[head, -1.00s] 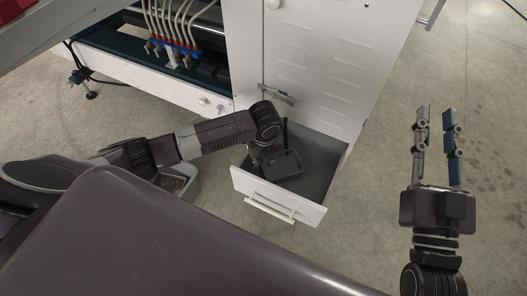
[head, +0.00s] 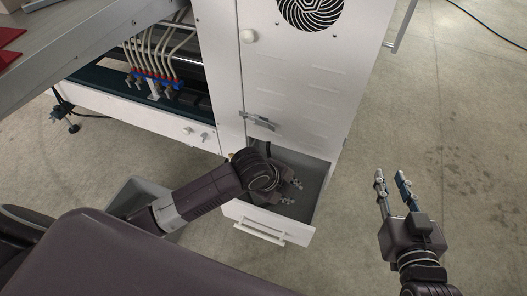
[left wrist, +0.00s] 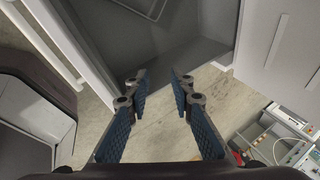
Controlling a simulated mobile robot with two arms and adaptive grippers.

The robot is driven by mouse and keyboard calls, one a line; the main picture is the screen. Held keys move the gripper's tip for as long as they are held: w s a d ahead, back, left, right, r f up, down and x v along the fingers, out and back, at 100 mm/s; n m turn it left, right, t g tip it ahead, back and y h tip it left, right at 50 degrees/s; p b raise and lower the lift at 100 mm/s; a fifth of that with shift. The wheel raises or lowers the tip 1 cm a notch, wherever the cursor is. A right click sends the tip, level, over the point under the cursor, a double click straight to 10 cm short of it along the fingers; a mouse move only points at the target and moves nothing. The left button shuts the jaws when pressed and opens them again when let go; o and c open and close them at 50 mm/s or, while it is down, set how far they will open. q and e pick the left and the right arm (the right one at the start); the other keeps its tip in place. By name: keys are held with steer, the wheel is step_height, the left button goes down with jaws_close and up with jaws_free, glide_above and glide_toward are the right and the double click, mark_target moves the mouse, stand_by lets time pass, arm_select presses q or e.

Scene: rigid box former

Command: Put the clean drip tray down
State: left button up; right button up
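The drip tray shows only in part: its thin pale rim (left wrist: 152,12) is at the top edge of the left wrist view, inside the open grey drawer (left wrist: 190,62). In the head view the drawer (head: 268,221) is pulled out of the white cabinet, and my left arm and gripper hide most of its inside. My left gripper (head: 292,193) is over the drawer, and in the left wrist view its blue-padded fingers (left wrist: 160,88) are apart with nothing between them. My right gripper (head: 390,180) is open and empty over the floor at the right.
The white cabinet (head: 300,75) with a round fan grille stands behind the drawer. A machine with several hoses and blue-red fittings (head: 157,78) is at the left. A grey bin (head: 130,196) sits on the floor, partly behind my left arm. The floor at the right is clear.

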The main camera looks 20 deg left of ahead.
arm_select(q)
steer(key=d+r+n+t+h, duration=0.2)
steer(key=d+r+n+t, duration=0.15)
steer(key=r+n, duration=0.4)
steer(key=s+a+r+n+t+y, duration=0.1)
steer(key=a+r+n+t+y, duration=0.1)
steer(key=a+r+n+t, duration=0.4)
steer(key=a+r+n, duration=0.5)
steer(key=r, duration=0.1)
steer(key=shift+s+r+t+y, duration=0.25)
steer(key=shift+r+t+y, duration=0.05)
steer(key=shift+r+t, duration=0.1)
steer(key=shift+d, duration=0.1)
